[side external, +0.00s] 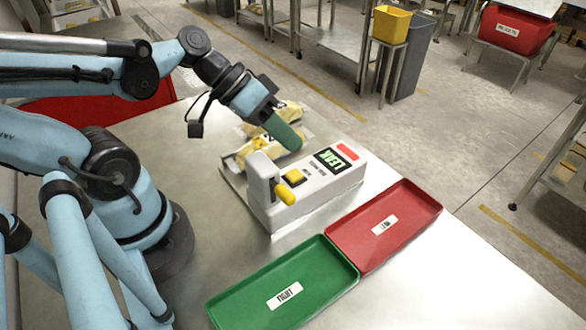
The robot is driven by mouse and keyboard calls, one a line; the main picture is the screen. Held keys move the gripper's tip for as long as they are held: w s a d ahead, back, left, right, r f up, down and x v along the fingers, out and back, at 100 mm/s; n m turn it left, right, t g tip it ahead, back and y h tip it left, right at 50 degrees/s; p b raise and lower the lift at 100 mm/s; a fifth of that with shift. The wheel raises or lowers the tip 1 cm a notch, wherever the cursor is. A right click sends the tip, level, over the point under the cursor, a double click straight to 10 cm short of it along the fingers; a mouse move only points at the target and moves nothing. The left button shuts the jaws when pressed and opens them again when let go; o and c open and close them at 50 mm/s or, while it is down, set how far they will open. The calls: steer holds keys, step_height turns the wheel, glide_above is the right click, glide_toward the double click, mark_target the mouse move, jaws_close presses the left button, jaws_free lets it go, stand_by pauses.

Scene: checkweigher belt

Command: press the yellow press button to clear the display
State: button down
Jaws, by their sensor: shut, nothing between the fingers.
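The white checkweigher unit (318,190) stands on the metal table. One view does not settle the gap; I see no contact with the button.
Yellowish bags (286,111) lie behind the unit, partly hidden by my gripper. A green tray (318,272) and a red tray (352,232), each with a white label, sit side by side in front. Table to the right is clear. A yellow bin (389,25) stands farther back.

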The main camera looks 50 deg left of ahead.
steer(key=shift+a+f+y, duration=0.3)
steer(key=shift+y, duration=0.2)
steer(key=w+a+y, duration=0.1)
steer(key=a+y, duration=0.2)
steer(key=w+a+r+t+y, duration=0.1)
steer(key=y, duration=0.1)
steer(key=shift+w+a+r+n, duration=0.1)
steer(key=shift+w+a+n, duration=0.15)
steer(key=shift+w+n, duration=0.1)
steer(key=s+d+r+n+g, duration=0.2)
steer(key=d+r+n+g, duration=0.4)
steer(key=n, duration=1.2)
step_height(320, 180, up, 3)
steer(key=shift+d+f+g, duration=0.2)
steer(key=shift+g, duration=0.3)
steer(key=shift+f, duration=0.1)
